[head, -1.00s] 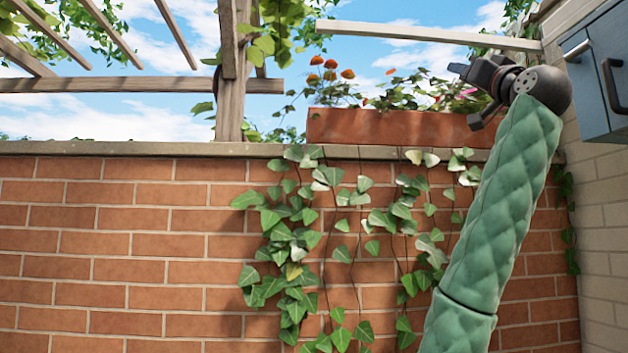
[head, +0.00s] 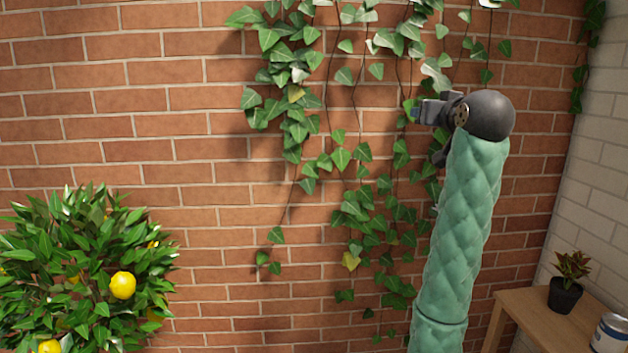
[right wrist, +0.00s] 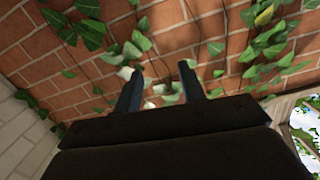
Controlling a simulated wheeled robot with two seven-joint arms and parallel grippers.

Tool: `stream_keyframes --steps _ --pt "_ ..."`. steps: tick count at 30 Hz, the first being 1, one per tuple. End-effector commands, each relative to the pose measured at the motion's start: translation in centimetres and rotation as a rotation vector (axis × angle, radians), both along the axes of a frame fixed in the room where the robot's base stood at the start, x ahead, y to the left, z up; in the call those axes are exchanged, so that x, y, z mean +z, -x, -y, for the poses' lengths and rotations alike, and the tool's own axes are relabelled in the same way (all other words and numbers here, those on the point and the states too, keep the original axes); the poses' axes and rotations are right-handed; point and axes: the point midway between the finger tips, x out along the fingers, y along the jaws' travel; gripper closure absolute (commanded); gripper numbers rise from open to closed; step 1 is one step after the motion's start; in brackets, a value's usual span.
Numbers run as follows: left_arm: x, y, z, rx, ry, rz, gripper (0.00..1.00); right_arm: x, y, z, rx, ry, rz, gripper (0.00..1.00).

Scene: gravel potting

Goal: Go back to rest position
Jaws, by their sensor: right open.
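My right arm, in a green quilted sleeve, rises at the right of the head view. Its dark gripper (head: 428,130) points left in front of the ivy-covered brick wall. In the right wrist view, the two fingers of the right gripper (right wrist: 160,88) stand apart with nothing between them but wall and ivy behind. My left gripper is not in the head view.
A brick wall (head: 190,170) with hanging ivy (head: 290,75) fills the background. A lemon bush (head: 75,265) stands lower left. A wooden table (head: 530,310) at lower right holds a small dark potted plant (head: 565,292) and a can (head: 610,335).

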Motion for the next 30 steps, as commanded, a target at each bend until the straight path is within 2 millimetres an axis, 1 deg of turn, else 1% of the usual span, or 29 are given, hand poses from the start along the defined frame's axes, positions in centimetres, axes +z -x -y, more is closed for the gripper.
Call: stream_keyframes --steps 1,2,3,8,9,14,15,20,21,23,24,26,27,29,30 --pt "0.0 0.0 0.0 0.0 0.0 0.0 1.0 -2.5 0.0 -0.4 -0.003 0.013 -0.031 0.59" --pt "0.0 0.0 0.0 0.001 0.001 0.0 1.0 -3.8 0.1 -0.6 -0.004 0.02 -0.046 0.59" --pt "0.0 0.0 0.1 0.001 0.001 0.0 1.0 -5.5 0.2 -0.8 -0.006 0.029 -0.067 0.59" --pt "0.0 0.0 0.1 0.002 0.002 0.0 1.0 -12.1 0.9 -1.8 -0.008 0.063 -0.145 0.59" --pt "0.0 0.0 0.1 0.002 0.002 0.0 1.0 -13.7 1.1 -2.1 -0.008 0.071 -0.164 0.59" --pt "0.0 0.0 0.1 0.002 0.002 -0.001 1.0 -20.2 2.3 -3.0 -0.004 0.101 -0.237 0.59" --pt "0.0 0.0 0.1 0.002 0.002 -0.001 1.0 -21.8 2.7 -3.3 -0.002 0.109 -0.256 0.59" --pt "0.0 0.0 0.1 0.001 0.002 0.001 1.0 -28.1 4.6 -4.3 0.013 0.135 -0.333 0.59" --pt "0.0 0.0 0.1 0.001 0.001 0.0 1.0 -29.6 5.1 -4.6 0.018 0.141 -0.353 0.59" --pt "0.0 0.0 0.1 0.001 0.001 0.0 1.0 -31.9 5.9 -4.9 0.024 0.149 -0.383 0.59" --pt "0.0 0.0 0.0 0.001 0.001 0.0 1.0 -33.5 6.5 -5.2 0.029 0.155 -0.404 0.59" --pt "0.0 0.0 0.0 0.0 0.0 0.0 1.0 -35.8 7.5 -5.6 0.038 0.163 -0.435 0.59" --pt "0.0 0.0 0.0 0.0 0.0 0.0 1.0 -37.3 8.2 -5.8 0.044 0.167 -0.457 0.59" --pt "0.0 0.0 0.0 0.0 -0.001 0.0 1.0 -39.6 9.2 -6.2 0.053 0.174 -0.489 0.59" --pt "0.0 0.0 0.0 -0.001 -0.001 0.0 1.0 -41.1 10.0 -6.4 0.059 0.178 -0.511 0.59"
